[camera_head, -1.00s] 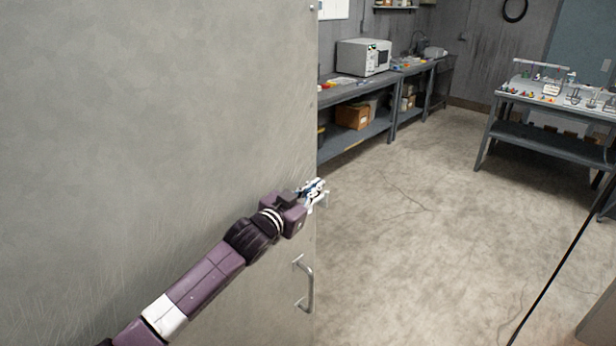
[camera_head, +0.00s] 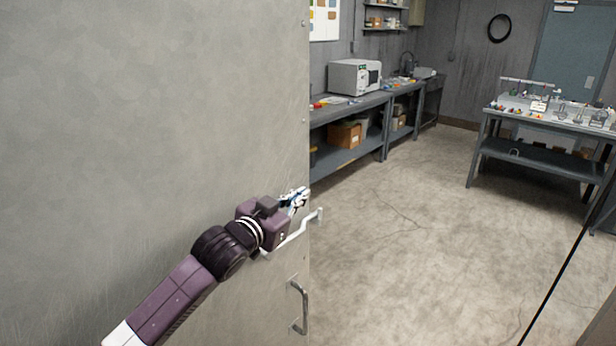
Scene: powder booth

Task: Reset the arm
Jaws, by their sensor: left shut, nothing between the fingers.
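My left gripper (camera_head: 296,198) is at the end of my purple and black left arm, which comes in from the lower left. The gripper is shut and empty. It is in front of the large grey door panel (camera_head: 130,110), near the panel's right edge. A curved metal pull handle (camera_head: 301,308) is lower on the panel. My right gripper is not in view.
Beyond the panel the concrete floor (camera_head: 420,235) is mostly clear. A second table (camera_head: 535,150) with small items stands at the right. A cardboard box (camera_head: 343,135) sits on the bench's lower shelf.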

